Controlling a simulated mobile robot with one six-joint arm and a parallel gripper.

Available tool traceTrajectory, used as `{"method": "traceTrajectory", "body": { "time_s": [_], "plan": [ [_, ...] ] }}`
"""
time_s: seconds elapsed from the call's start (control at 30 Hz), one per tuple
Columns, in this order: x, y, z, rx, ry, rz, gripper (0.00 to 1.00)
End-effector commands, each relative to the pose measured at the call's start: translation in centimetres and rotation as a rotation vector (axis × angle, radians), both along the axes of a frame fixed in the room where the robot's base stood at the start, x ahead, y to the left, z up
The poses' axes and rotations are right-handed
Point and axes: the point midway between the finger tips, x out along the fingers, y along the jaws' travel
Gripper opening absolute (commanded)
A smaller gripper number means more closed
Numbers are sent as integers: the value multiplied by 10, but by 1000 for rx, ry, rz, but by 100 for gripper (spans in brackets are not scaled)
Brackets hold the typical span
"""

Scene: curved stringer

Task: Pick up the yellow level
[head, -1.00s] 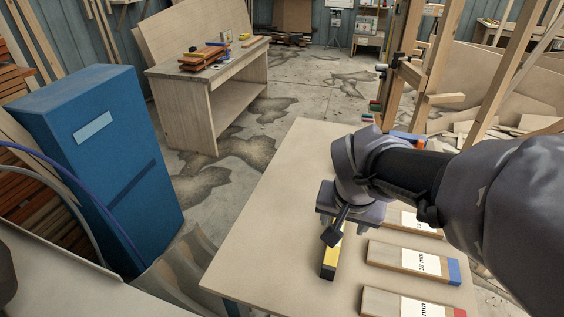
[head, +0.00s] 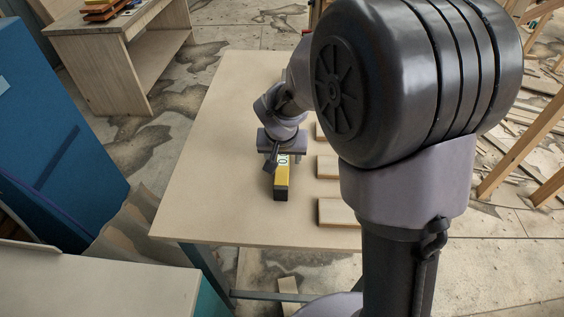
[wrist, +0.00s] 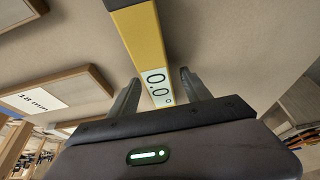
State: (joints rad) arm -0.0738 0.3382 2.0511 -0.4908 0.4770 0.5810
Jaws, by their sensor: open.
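The yellow level (head: 281,181) lies on the light wooden table, with a dark end cap toward the camera in the head view. In the wrist view the level (wrist: 145,42) runs from the top edge down between my fingers, and its face reads 0.0°. My gripper (head: 281,150) is over the level's far part, which it hides in the head view. In the wrist view my gripper (wrist: 159,88) is open, with one finger on each side of the level and a gap on both sides.
Several wooden sample blocks (head: 339,211) lie in a row just right of the level; one (wrist: 45,92) is labelled 18 mm. The table (head: 205,190) is bare to the left. A blue cabinet (head: 55,130) stands left, and a workbench (head: 115,50) behind.

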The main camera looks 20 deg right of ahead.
Motion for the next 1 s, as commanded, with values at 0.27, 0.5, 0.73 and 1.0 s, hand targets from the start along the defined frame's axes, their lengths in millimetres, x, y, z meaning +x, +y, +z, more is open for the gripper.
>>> {"method": "traceTrajectory", "body": {
  "time_s": [0.27,0.5,0.73,1.0],
  "plan": [
    [0,0,2,0,-1,0,35],
    [0,0,2,0,-1,0,0],
    [0,0,2,1,-1,0,0],
    [1,0,26,0,-3,0,0]
  ]
}}
